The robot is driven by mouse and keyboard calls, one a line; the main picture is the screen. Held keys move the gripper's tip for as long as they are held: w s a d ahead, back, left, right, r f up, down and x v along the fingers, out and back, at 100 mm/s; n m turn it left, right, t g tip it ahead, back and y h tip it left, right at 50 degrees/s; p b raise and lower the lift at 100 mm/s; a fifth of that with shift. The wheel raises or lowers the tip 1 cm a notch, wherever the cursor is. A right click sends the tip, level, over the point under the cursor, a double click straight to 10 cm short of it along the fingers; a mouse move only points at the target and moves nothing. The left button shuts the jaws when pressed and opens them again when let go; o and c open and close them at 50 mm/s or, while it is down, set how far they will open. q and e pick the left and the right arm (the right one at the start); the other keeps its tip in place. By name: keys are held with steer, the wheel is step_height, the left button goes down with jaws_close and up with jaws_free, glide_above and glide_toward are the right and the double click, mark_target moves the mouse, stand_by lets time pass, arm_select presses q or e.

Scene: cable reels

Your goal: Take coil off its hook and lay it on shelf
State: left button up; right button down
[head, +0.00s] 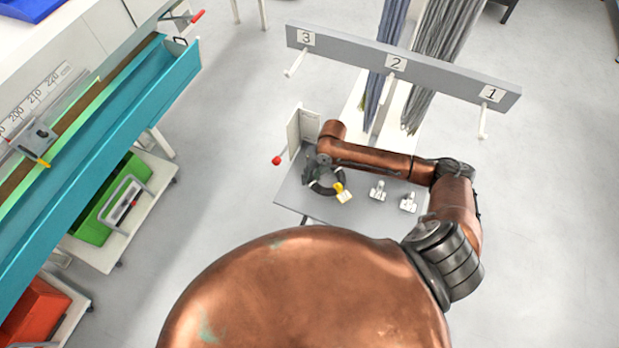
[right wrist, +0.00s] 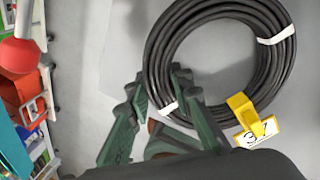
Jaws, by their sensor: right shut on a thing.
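In the head view the right gripper (head: 312,172) is at the coil's left side, over the grey shelf (head: 298,204). I cannot tell whether the coil touches the shelf. The hook under number 3 (head: 294,66) is bare. My left gripper is out of view.
Two small white tagged clips (head: 378,190) sit on the shelf right of the coil. A white panel (head: 302,128) and a red knob (head: 277,160) stand at the shelf's left. A teal bench (head: 130,110) is at left.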

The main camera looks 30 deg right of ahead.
steer(key=c, duration=1.6)
jaws_free()
steer(key=o, duration=0.6)
steer(key=shift+r, duration=0.15)
